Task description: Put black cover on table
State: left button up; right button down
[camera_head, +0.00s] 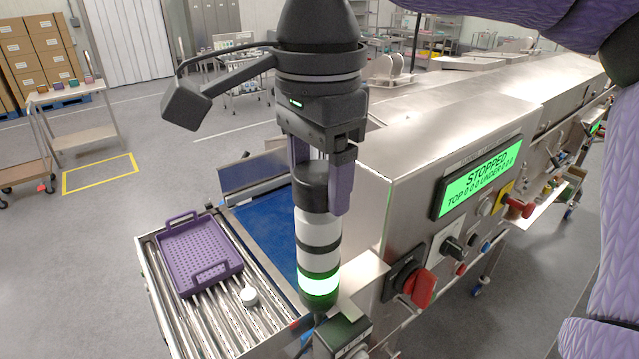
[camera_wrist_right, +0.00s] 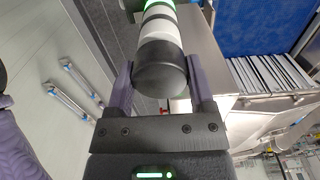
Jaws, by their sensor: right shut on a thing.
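The black cover (camera_head: 311,188) is the dark cap on top of a tower light (camera_head: 318,232) with white, grey and lit green bands. My right gripper (camera_head: 322,192) comes down from above and is shut on the cover, one purple finger on each side. In the right wrist view, the cover (camera_wrist_right: 160,68) sits between the two fingers, in line with the light's bands; no gap shows between them. A roller table (camera_head: 178,318) stands at lower left. My left gripper is not in view.
The steel machine (camera_head: 410,160) with a green "STOPPED" display (camera_head: 480,178) and red knob (camera_head: 418,288) stands close right.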

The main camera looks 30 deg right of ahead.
aim_at(318, 172)
jog(key=shift+r+p, duration=0.55)
jog(key=shift+r, duration=0.3)
jog(key=shift+r+p, duration=0.3)
jog(key=shift+r, duration=0.85)
jog(key=shift+f, duration=0.1)
